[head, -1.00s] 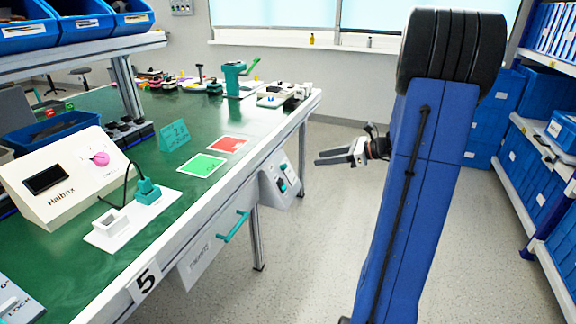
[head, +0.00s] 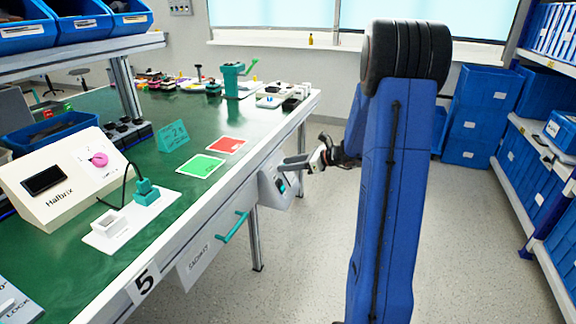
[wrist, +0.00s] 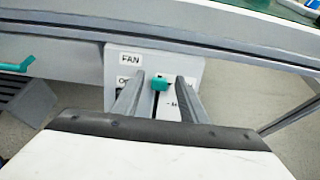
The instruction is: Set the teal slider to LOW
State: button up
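The teal slider (wrist: 160,84) shows as a small teal knob on a pale panel (wrist: 150,62) marked FAN in the wrist view. One label starting with "O" is left of the knob and partly hidden; another below right is cut off by a finger, so I cannot read the setting. My gripper (wrist: 158,88) is open, with one finger on each side of the knob in the picture; I cannot tell if it touches.
A drawer with a teal handle (head: 232,227) is left of the panel under the green bench (head: 150,232). A bench leg (head: 256,240) stands below. Blue bins (head: 478,120) and shelving are at the right. The floor between is clear.

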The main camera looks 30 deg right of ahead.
aim_at(289, 184)
jog(key=shift+w, duration=0.1)
grip_shut()
jog(key=s+f, duration=0.1)
jog(key=f, duration=0.1)
jog(key=s+d+f, duration=0.1)
jog(key=f, duration=0.2)
jog(key=s+d+f, duration=0.1)
jog(key=f, duration=0.1)
jog(key=shift+s+d+f, duration=0.15)
jog(key=shift+d+f, duration=0.05)
jog(key=shift+f, duration=0.05)
grip_release()
jog(key=v, duration=1.7)
jog(key=shift+r, duration=0.2)
jog(key=shift+s+d, duration=0.1)
jog(key=shift+d, duration=0.05)
